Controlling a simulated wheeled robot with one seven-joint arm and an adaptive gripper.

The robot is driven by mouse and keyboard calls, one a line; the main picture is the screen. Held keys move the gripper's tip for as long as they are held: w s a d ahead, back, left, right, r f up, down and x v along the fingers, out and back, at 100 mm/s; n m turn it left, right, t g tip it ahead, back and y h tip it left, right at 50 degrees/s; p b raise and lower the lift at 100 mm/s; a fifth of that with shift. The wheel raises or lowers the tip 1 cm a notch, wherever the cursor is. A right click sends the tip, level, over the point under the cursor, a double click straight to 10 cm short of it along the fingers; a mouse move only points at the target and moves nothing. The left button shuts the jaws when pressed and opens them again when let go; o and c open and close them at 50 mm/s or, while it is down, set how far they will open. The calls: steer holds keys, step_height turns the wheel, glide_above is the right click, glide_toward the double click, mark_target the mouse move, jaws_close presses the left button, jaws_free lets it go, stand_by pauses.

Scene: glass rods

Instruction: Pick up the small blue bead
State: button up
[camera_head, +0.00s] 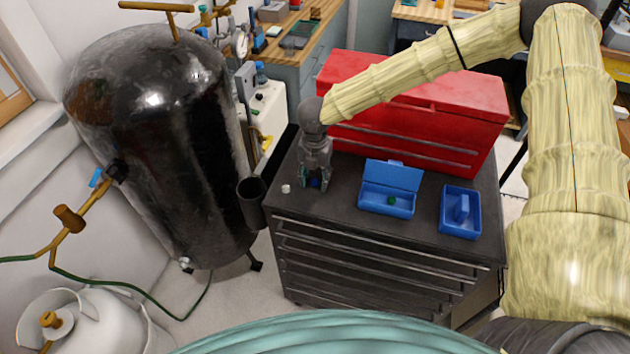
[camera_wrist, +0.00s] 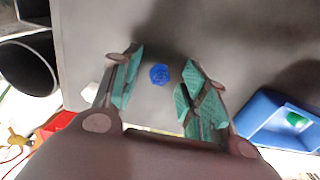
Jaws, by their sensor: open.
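The small blue bead (camera_wrist: 160,74) lies on the dark top of the tool cabinet, in front of my gripper and between the lines of its two fingers in the wrist view. In the head view the bead (camera_head: 315,183) shows just between my fingertips. My gripper (camera_head: 315,184) points down over the cabinet's left part. In the wrist view my gripper (camera_wrist: 158,80) is open, its teal finger pads apart with nothing held. I cannot tell whether either finger touches the bead.
A small white piece (camera_head: 286,188) lies left of my gripper. An open blue box (camera_head: 374,202) with a green bead (camera_head: 391,200) and a blue tray (camera_head: 447,230) stand to the right. A red toolbox (camera_head: 420,105) stands behind. A dark cup (camera_head: 251,190) hangs at the left edge.

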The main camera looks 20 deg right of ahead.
steer(key=c, duration=0.8)
steer(key=shift+r, duration=0.15)
